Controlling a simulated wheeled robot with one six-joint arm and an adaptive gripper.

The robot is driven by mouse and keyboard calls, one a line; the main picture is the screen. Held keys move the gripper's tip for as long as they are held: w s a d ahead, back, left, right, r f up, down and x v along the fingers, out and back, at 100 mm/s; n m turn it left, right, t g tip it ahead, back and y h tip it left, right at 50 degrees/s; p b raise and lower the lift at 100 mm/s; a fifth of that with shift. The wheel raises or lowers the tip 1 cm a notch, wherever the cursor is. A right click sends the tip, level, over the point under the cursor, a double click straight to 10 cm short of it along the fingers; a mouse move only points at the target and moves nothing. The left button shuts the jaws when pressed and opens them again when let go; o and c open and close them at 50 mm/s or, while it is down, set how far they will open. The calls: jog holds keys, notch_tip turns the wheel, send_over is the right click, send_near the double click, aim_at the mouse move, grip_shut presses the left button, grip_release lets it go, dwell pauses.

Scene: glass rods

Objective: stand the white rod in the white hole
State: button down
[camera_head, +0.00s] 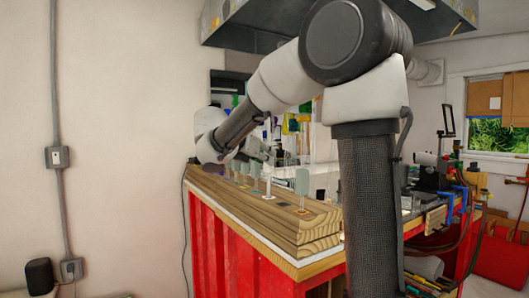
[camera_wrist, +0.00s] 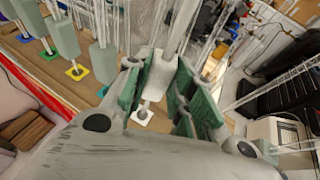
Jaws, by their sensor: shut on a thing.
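The white rod (camera_wrist: 155,82) has a pale grey block-like grip and a thin white lower stem. In the wrist view its grip is between the green pads of my gripper (camera_wrist: 164,88), which is shut on it. Its stem points down at the white square (camera_wrist: 142,117) around the white hole. The stem's foot overlaps that square, but I cannot tell whether it is in the hole or just above it. In the head view my gripper (camera_head: 262,153) is over the wooden block (camera_head: 318,222), and its fingers are small and hard to make out.
One grey grip (camera_head: 302,181) stands at the near end in the head view. Clear glass rods rise close around my gripper.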

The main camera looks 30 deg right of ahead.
aim_at(266, 167)
jog(key=shift+f, duration=1.75)
jog(key=c, duration=1.1)
grip_release()
jog(key=v, duration=1.2)
jog(key=shift+w, duration=0.1)
